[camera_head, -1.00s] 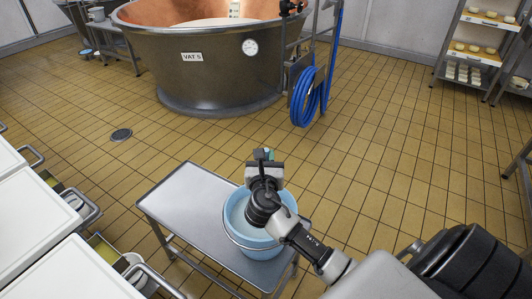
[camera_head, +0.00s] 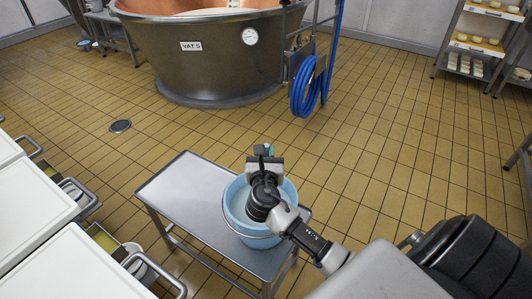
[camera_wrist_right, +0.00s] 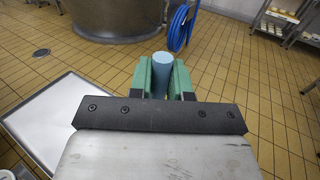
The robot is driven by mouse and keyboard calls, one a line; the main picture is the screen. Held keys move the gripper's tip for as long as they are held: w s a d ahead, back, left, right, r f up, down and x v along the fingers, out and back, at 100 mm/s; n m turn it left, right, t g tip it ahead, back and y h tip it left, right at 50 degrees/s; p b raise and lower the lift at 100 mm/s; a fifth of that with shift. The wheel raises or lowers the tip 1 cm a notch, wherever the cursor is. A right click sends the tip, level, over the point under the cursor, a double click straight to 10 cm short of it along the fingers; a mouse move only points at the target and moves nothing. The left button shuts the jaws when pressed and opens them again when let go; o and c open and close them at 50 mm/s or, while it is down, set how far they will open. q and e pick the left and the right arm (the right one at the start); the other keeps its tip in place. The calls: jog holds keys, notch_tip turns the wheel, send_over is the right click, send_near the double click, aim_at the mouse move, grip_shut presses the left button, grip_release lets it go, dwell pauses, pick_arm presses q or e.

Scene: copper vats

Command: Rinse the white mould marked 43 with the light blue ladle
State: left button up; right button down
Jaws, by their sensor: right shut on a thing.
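My right gripper (camera_head: 265,162) is above a light blue bucket (camera_head: 232,222) that stands on a small steel table. In the right wrist view its green fingers (camera_wrist_right: 161,80) are shut on a light blue rounded piece (camera_wrist_right: 162,62), which looks like the end of the ladle's handle. The ladle's bowl is hidden. The bucket holds pale liquid, partly covered by my right arm. A white round vessel (camera_head: 136,262) sits at the lower left among the trolley's handles. No number 43 can be read on it. My left gripper is not in view.
The steel table (camera_head: 185,190) has bare room left of the bucket. White-topped units (camera_head: 75,260) with metal handles line the left edge. A large vat (camera_head: 205,70), a blue hose (camera_head: 305,90) and shelves (camera_head: 470,45) stand at the back. The tiled floor between is open.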

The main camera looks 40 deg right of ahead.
jog(key=shift+f, duration=0.15)
dwell(0.4)
jog(key=shift+f, duration=0.45)
jog(key=shift+r, duration=0.1)
dwell(0.6)
notch_tip(320, 180, up, 22)
jog(key=p, duration=2.3)
jog(key=shift+p, duration=0.4)
